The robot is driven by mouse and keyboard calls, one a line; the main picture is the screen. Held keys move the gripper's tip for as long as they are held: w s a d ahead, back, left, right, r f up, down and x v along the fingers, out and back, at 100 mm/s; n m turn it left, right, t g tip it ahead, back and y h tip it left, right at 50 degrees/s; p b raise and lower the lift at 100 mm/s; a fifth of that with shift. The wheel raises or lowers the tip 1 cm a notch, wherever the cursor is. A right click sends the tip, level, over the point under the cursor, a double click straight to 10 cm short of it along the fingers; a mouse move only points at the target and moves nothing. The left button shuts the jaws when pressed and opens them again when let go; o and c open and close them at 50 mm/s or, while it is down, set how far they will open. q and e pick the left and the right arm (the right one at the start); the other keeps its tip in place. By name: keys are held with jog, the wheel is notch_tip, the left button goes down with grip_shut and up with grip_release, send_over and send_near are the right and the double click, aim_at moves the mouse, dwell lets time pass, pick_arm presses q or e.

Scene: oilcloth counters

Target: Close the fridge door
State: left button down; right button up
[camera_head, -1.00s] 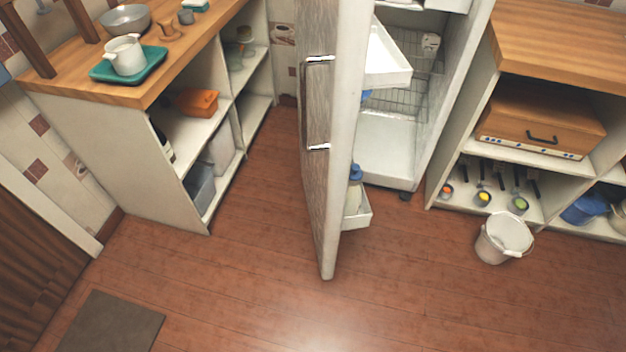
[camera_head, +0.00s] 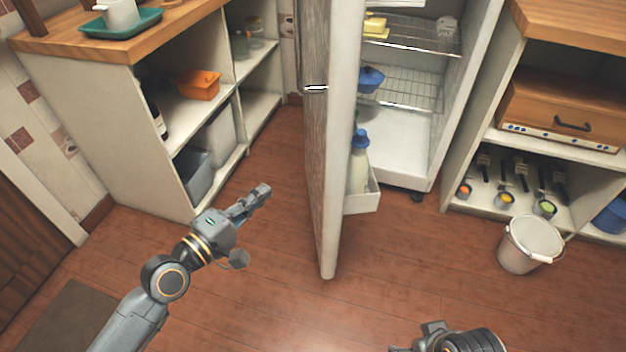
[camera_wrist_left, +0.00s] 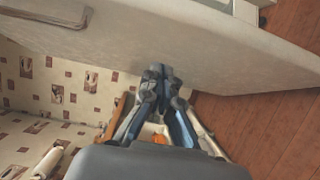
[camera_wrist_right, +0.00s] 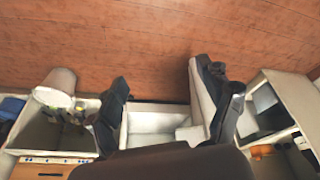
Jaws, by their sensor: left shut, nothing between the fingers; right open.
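The fridge door (camera_head: 345,110) stands wide open, its edge toward me and its wooden-looking outer face with a metal handle on the left. The fridge (camera_head: 395,150) is open behind it to the right. My left gripper (camera_head: 262,192) is shut and empty, left of the door's outer face and apart from it in the head view. In the left wrist view its fingertips (camera_wrist_left: 160,74) point at the large door panel (camera_wrist_left: 190,45); contact cannot be told. My right gripper (camera_wrist_right: 168,85) is open and empty; only part of it shows at the head view's bottom edge.
A door bin (camera_head: 362,203) holds a blue-capped bottle (camera_head: 359,165). A white bucket (camera_head: 528,245) stands on the floor at right, before a shelf unit. An open shelf counter (camera_head: 100,110) stands at left. The floor around the door is clear.

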pick_arm(q)
send_near(324, 155)
jog(key=w, duration=0.3)
jog(key=d, duration=0.1)
jog(key=w+d, duration=0.1)
jog(key=shift+w+d+r, duration=0.15)
jog(key=shift+d, duration=0.65)
jog(key=shift+d, duration=0.1)
